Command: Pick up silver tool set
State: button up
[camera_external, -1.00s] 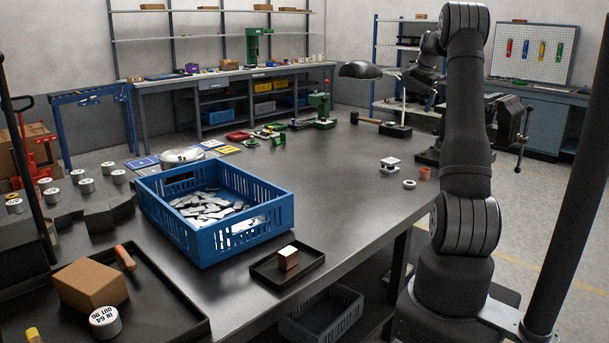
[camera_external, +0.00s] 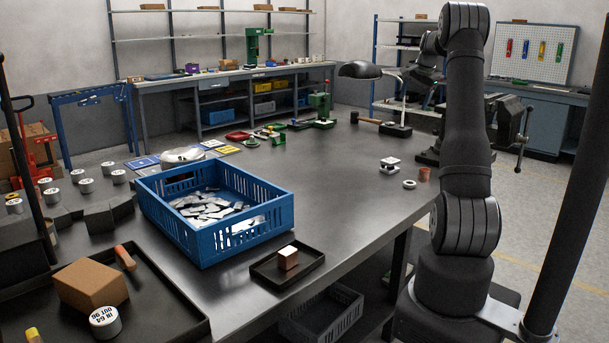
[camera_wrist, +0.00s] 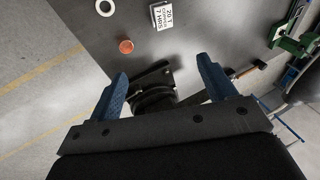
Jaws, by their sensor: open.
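I cannot make out a silver tool set for certain. Flat silver pieces (camera_external: 212,206) lie in a loose heap in the blue crate (camera_external: 262,230) on the dark workbench. My gripper (camera_wrist: 162,69) shows in the wrist view with its two blue fingers spread wide and nothing between them. It points down over the bench's edge, above a dark vise (camera_wrist: 153,88). The silver pieces are not in the wrist view. In the external view my gripper is hard to make out at the end of my arm.
A copper-coloured cup (camera_wrist: 126,46), a white ring (camera_wrist: 105,8) and a white labelled block (camera_wrist: 168,14) stand near my gripper. A small tray (camera_external: 277,279) with a block sits in front of the crate. The bench's middle is clear.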

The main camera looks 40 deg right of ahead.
aim_at(390, 160)
jog(key=w+f+m+g+h, duration=0.15)
jog(key=w+f+g, duration=0.35)
jog(key=w+f, duration=0.85)
jog(key=shift+h, duration=0.45)
jog(key=x, duration=1.2)
jog(key=shift+w+f, duration=0.1)
jog(key=shift+f, duration=0.3)
jog(key=shift+s+x, duration=0.2)
jog(key=shift+x, duration=2.5)
jog(key=shift+c, duration=0.5)
jog(key=shift+r, duration=0.15)
jog(key=c, duration=1.3)
